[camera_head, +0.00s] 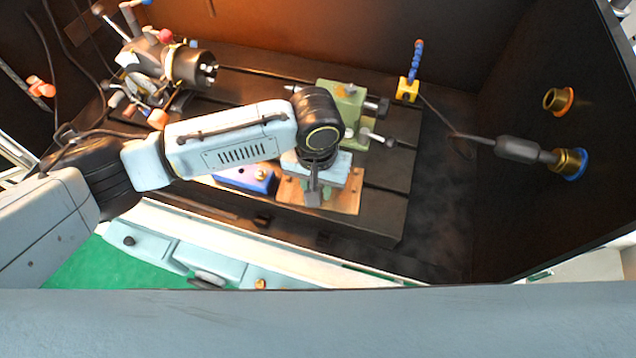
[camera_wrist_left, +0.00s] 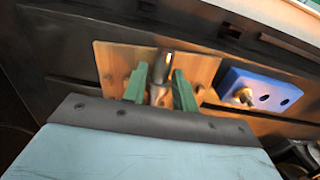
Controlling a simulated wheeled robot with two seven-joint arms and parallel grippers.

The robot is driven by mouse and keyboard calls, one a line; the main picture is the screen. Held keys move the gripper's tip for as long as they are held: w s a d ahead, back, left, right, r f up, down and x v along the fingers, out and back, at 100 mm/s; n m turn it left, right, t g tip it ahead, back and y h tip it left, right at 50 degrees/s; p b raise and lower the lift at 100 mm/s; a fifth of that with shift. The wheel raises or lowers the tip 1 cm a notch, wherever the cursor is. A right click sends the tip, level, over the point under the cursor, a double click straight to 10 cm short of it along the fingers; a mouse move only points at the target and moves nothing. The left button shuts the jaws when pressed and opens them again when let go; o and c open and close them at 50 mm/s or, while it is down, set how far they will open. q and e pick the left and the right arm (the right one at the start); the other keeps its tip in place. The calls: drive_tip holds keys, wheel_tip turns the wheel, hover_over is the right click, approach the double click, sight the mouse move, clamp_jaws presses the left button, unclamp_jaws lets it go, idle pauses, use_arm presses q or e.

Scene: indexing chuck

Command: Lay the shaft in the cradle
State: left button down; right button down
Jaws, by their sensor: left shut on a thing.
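My left gripper (camera_head: 314,188) reaches down over a copper-brown plate (camera_head: 345,201) on the machine bed. In the left wrist view a short metal shaft (camera_wrist_left: 165,66) with a dark end shows beyond my palm's edge, in front of the plate. My left gripper is shut on it, though the palm hides much of the grip. Two dark green sloping pieces (camera_wrist_left: 184,92) flank the shaft; I cannot tell whether they are cradle sides or my fingers. Whether the shaft touches the cradle cannot be told. My right gripper is not in view.
A blue block (camera_head: 243,179) with a brass stud sits left of the plate. A green fixture (camera_head: 345,105) stands just behind. A chuck (camera_head: 190,68) is at the back left, a yellow block (camera_head: 407,89) with a blue hose at the back right. The bed's right end is clear.

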use_arm(q)
wheel_tip(320, 180, up, 8)
drive_tip(key=shift+r+p, duration=0.25)
drive_tip(key=shift+p, duration=0.2)
drive_tip(key=shift+w+f+n+g+h+b, duration=0.1)
drive_tip(key=shift+f+n+g+h+b, duration=0.3)
drive_tip(key=shift+f, duration=0.9)
drive_tip(key=shift+w+f+n+g+h+b, duration=0.1)
drive_tip(key=shift+f+g+h+b, duration=0.35)
drive_tip(key=shift+f, duration=0.85)
drive_tip(key=shift+p, duration=0.4)
drive_tip(key=shift+r+p, duration=0.1)
drive_tip(key=shift+p, duration=0.4)
drive_tip(key=shift+p, duration=0.8)
drive_tip(key=shift+p, duration=0.65)
